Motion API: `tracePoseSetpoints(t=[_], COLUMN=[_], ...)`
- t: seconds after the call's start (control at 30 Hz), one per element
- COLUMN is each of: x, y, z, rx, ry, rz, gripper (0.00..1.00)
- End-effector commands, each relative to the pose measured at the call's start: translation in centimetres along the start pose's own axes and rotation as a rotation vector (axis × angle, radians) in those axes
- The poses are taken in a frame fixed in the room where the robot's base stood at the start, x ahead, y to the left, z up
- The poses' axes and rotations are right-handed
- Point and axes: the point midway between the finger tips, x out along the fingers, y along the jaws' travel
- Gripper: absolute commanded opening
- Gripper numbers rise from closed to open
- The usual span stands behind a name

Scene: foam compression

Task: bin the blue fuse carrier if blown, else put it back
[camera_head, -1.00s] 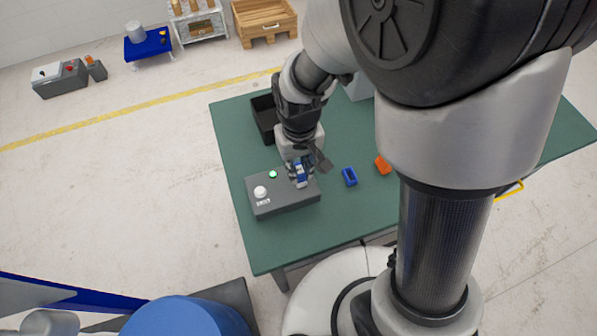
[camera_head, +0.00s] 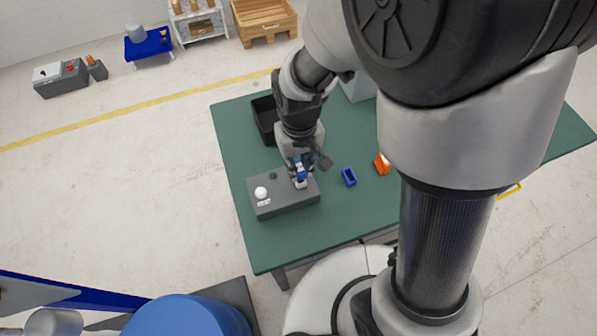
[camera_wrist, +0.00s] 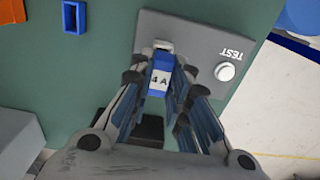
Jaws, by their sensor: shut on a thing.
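My gripper (camera_wrist: 160,85) is shut on the blue fuse carrier (camera_wrist: 161,82), which bears a white "4 A" label. It also shows in the head view (camera_head: 300,170). The carrier is over the pale socket (camera_head: 300,183) of the grey test box (camera_head: 280,205); whether its lower end is still inside is unclear. The box has a white dome button (camera_head: 260,192), marked TEST in the wrist view, and a green lamp (camera_head: 273,176) that looks dark. An empty blue holder (camera_head: 349,177) lies on the table right of the box.
An orange holder-like piece (camera_head: 382,164) is right of the blue holder. A black open bin (camera_head: 262,112) stands behind the test box, near the arm. The green table (camera_head: 300,238) is clear in front of the box.

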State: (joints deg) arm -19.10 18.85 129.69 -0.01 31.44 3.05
Motion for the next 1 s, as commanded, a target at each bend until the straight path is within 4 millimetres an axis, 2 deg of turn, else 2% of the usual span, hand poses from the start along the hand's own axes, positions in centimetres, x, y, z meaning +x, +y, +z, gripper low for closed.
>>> tracePoseSetpoints(t=[1.0], x=[-1.6], y=[0.0], z=[0.0], rx=[0.0], ry=[0.0], rz=[0.0], gripper=[0.0])
